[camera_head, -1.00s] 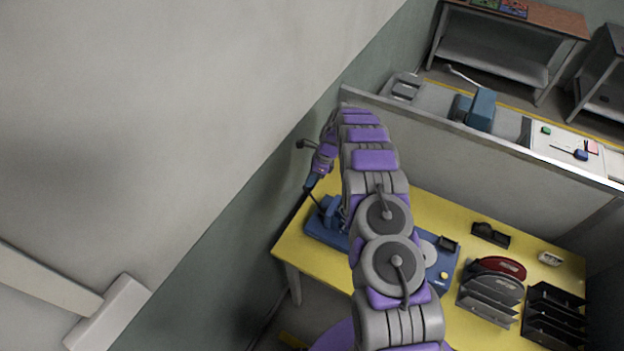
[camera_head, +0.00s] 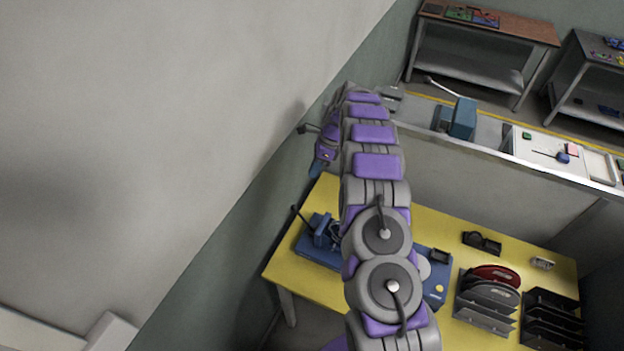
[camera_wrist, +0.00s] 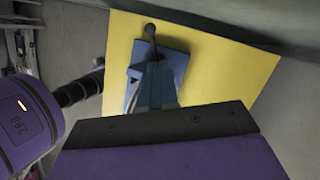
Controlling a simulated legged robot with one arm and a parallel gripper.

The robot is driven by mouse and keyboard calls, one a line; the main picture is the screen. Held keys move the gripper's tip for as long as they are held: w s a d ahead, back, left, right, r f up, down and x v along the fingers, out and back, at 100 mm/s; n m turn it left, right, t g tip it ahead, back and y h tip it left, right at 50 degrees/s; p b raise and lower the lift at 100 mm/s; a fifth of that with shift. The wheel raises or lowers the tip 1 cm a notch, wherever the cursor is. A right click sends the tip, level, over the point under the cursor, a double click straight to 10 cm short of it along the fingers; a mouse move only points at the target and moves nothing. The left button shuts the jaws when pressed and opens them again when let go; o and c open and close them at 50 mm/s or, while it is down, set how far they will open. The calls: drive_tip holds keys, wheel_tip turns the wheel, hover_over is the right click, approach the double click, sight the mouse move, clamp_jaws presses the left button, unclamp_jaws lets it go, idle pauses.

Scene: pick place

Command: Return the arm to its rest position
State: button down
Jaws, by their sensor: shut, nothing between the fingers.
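My purple and grey arm reaches up from the bottom of the head view, arches over the yellow table (camera_head: 345,280) and bends down near the wall. My gripper (camera_head: 317,170) hangs at the far end of the arm, above the table's left part and close to the wall. In the wrist view my gripper (camera_wrist: 155,88) is shut with nothing between its fingers. It points at a blue machine (camera_wrist: 175,60) on the yellow table and is apart from it, as far as I can tell. The blue machine (camera_head: 312,250) is partly hidden behind my arm in the head view.
A dark file rack (camera_head: 485,300), a black organiser (camera_head: 550,318) and a small black holder (camera_head: 482,242) stand on the table's right side. A partition (camera_head: 480,180) runs behind the table. The wall (camera_head: 180,150) is close on the left. Workbenches (camera_head: 480,60) stand further back.

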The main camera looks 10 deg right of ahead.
drive_tip(key=shift+a+r, duration=0.1)
idle(0.4)
drive_tip(key=s+a+r+n+h+b, duration=0.1)
drive_tip(key=s+a+r+n+b, duration=0.2)
drive_tip(key=s, duration=0.4)
drive_tip(key=s+a+r+n+b, duration=0.1)
drive_tip(key=s+r+n+b, duration=0.25)
drive_tip(key=s+r, duration=0.3)
drive_tip(key=s+a+r+n+h+b, duration=0.1)
drive_tip(key=s+a+r+n+b, duration=0.1)
drive_tip(key=s+r+n, duration=0.4)
drive_tip(key=s+d+f+n+h+b, duration=0.1)
drive_tip(key=s+f+n+b, duration=0.1)
drive_tip(key=s, duration=0.8)
drive_tip(key=s+d+f+n+b, duration=0.1)
drive_tip(key=s+f+n+b, duration=0.2)
drive_tip(key=s, duration=0.7)
drive_tip(key=s+d+f+n+h+b, duration=0.1)
drive_tip(key=s+d+f+n+b, duration=0.1)
drive_tip(key=s, duration=0.9)
drive_tip(key=shift+f+n+h, duration=0.3)
drive_tip(key=shift+f+n, duration=0.3)
drive_tip(key=shift+n, duration=0.15)
drive_tip(key=shift+s, duration=0.1)
